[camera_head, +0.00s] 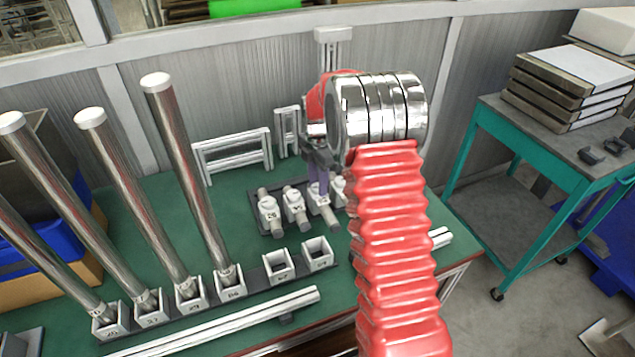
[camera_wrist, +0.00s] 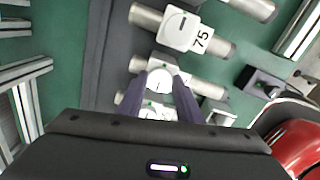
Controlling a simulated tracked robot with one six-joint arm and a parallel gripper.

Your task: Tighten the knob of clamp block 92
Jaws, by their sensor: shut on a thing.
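A row of white clamp blocks with grey cylinders stands on the green bench. My gripper (camera_head: 318,190) reaches down with purple fingers onto the third clamp block from the left (camera_head: 327,215). In the wrist view my gripper (camera_wrist: 168,88) is shut on a round white knob (camera_wrist: 160,79), one finger on each side. The label of this block is hidden by my fingers, so I cannot read whether it is 92. The neighbouring clamp block (camera_wrist: 182,30) reads 75, and its knob shows a dark line.
Clamp blocks (camera_head: 268,209) (camera_head: 294,204) stand close on the left, and another is partly hidden on the right. Tall metal tubes (camera_head: 185,170) stand in numbered sockets at left. Two empty sockets (camera_head: 278,266) (camera_head: 318,253) are in front. White frames (camera_head: 232,152) stand behind.

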